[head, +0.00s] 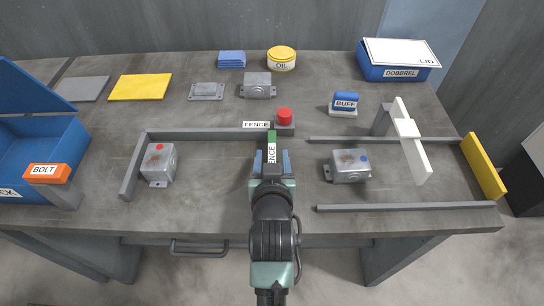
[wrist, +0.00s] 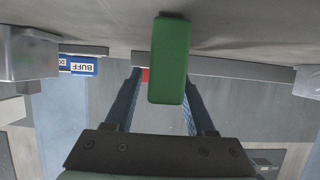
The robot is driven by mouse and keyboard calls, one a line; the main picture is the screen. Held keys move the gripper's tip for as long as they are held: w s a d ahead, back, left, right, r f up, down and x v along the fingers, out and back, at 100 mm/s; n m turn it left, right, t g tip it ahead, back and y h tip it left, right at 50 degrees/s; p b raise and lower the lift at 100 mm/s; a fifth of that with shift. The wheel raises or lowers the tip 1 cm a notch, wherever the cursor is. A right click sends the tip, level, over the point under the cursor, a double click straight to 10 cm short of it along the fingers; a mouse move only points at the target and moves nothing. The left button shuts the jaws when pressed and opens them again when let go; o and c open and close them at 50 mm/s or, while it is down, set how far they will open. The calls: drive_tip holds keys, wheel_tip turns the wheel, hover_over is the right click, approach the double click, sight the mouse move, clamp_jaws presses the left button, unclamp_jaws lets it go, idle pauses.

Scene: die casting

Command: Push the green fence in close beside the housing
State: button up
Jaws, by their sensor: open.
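In the wrist view the green fence (wrist: 170,60) stands between the two fingers. My gripper (head: 271,158) is open around it, with gaps visible beside the block; I cannot tell whether either finger touches it. A grey metal housing (head: 159,162) with a red dot sits to the left, inside the corner of the grey rails. Each stands apart from the fence.
A grey back rail (head: 205,134) and a red button (head: 285,116) lie just behind the fence. Two long rails (head: 405,207), a white upright (head: 412,140) and a yellow end plate (head: 484,166) are right. A BUFF block (head: 345,103) stands behind. Bare tabletop separates fence and left housing.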

drive_tip(key=shift+w, duration=0.15)
clamp_jaws()
drive_tip(key=shift+f, duration=0.1)
idle(1.4)
